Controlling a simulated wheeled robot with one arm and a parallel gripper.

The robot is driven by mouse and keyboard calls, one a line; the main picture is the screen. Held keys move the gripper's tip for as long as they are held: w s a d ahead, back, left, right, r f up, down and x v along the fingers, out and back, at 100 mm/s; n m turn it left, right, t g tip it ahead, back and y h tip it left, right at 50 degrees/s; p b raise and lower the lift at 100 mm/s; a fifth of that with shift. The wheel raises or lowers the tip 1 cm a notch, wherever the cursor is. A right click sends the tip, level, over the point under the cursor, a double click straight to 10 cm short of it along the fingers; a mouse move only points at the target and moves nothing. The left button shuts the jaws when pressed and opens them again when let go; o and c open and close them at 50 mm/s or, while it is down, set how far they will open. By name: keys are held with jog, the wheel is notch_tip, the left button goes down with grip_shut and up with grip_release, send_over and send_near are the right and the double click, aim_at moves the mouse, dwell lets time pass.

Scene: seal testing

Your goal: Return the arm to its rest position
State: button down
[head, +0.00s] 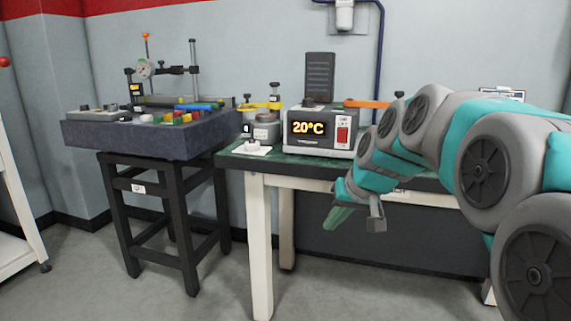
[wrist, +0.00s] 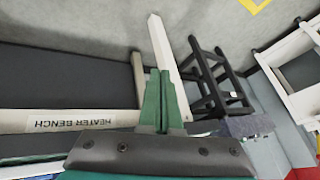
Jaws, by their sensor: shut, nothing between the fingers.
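My arm reaches in from the right side of the head view, bent, with its teal and grey links in front of the bench. My gripper (head: 343,217) hangs in front of the bench's front edge, below the height of its top, and points down and to the left. In the wrist view the green fingers (wrist: 160,90) lie close together with nothing between them. The gripper is shut and empty, clear of the bench as far as I can tell.
The heater bench (head: 262,168) carries a heater unit reading 20°C (head: 318,145). Left of it, a granite block (head: 90,135) with a dial gauge (head: 145,68) sits on a black stand (head: 121,212). A white cart (head: 16,220) stands far left. The floor in front is clear.

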jog(key=s+d+f+g+h, duration=0.1)
jog(key=s+f, duration=0.4)
jog(key=s, duration=0.7)
jog(key=s+d+f+g+h, duration=0.1)
jog(key=s+f+g, duration=0.3)
jog(key=s, duration=0.8)
jog(key=s+d+f+g+h, duration=0.1)
jog(key=s+d+f+g, duration=0.1)
jog(key=s+f, duration=0.6)
jog(key=s, duration=0.4)
jog(key=shift+f+m+g+p, duration=0.15)
jog(key=shift+m+g+p, duration=0.15)
jog(key=shift+m, duration=0.1)
